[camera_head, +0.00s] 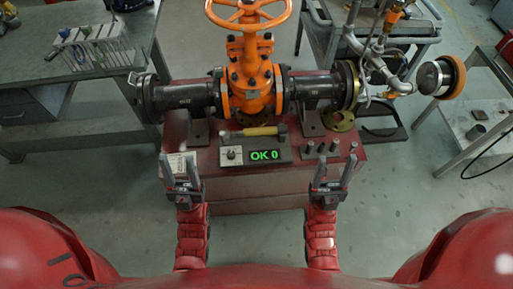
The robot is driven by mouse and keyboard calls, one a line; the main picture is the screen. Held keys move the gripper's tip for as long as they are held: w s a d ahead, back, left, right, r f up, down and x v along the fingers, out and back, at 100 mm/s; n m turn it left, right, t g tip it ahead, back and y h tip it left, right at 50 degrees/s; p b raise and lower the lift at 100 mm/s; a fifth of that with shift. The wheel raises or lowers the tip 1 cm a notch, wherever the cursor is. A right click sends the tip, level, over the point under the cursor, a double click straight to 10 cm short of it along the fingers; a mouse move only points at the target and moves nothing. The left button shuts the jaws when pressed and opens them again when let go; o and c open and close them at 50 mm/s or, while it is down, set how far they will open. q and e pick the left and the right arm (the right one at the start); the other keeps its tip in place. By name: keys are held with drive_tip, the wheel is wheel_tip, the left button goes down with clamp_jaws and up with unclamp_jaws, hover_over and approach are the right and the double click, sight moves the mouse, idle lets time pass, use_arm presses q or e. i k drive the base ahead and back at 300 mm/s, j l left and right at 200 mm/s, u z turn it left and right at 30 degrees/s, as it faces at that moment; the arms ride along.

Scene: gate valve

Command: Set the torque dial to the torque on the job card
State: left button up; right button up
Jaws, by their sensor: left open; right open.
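The torque dial (231,154) is a small dark knob on a pale panel, at the left of a grey box on the red bench. Its pointer is too small to read. My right gripper (334,168) is open and empty, right of the box.
An orange gate valve (250,75) with dark flanged pipes stands behind the box. A tool with a wooden handle (260,131) lies along the box's back. Several short studs (321,149) stand at the right. A grey workbench (75,55) is at the left.

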sight(231, 155)
drive_tip(key=u, duration=0.85)
drive_tip(key=l, duration=0.75)
drive_tip(key=k+z, duration=0.05)
